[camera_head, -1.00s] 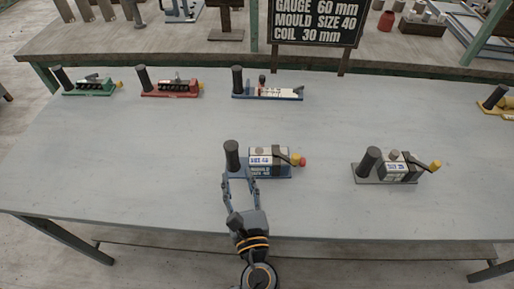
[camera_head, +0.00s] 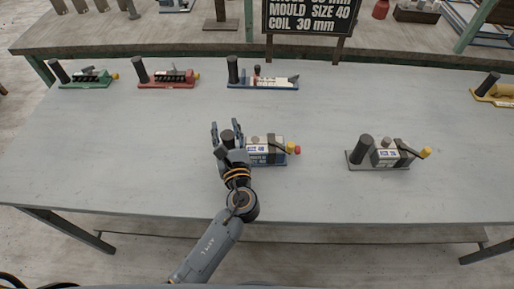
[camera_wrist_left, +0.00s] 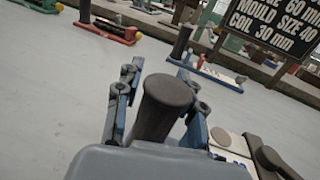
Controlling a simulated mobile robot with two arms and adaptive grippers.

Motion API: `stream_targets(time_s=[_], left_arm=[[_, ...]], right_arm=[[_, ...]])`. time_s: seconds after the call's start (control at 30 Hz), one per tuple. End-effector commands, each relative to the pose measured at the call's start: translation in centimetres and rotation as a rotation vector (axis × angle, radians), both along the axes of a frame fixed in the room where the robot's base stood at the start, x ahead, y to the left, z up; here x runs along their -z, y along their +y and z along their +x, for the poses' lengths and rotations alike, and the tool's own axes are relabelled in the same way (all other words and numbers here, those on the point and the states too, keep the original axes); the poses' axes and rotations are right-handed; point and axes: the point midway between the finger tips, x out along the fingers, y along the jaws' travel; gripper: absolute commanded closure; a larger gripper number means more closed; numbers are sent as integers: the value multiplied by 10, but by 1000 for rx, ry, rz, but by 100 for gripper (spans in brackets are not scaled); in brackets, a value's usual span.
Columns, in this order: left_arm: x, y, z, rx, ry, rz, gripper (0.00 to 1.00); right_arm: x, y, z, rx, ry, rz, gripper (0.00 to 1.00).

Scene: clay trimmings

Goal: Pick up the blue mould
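A blue mould (camera_head: 266,153) lies near the middle front of the table, with a pale label, a dark lever, and yellow and red knobs at its right end. Its upright black handle (camera_wrist_left: 165,95) is at its left end. My left gripper (camera_head: 226,128) is at this handle; in the left wrist view its open fingers stand on either side of the handle, not visibly closed on it. My palm hides the lower handle. Another blue-based device (camera_head: 263,84) with a pale top stands at the back. My right gripper is not in view.
A grey device (camera_head: 379,153) stands to the right. A green one (camera_head: 85,79), a red one (camera_head: 168,79) and a yellow one (camera_head: 497,91) stand farther back. A black sign (camera_head: 312,16) stands behind the table (camera_head: 110,150). The left front is clear.

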Motion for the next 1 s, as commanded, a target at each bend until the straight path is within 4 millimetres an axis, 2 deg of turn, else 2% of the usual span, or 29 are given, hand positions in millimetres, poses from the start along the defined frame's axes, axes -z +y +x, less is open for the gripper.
stream_targets(time_s=[0.23, 0.4, 0.43, 1.0], left_arm=[[1, 0, 2, 1, 1, -1, 61], [0, 0, 2, 1, 1, 0, 96], [0, 0, 2, 1, 1, 0, 100], [-6, 0, 2, 1, -3, -3, 100]], right_arm=[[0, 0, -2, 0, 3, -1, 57], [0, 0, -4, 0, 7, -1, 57], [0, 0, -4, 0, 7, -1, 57], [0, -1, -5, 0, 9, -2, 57]])
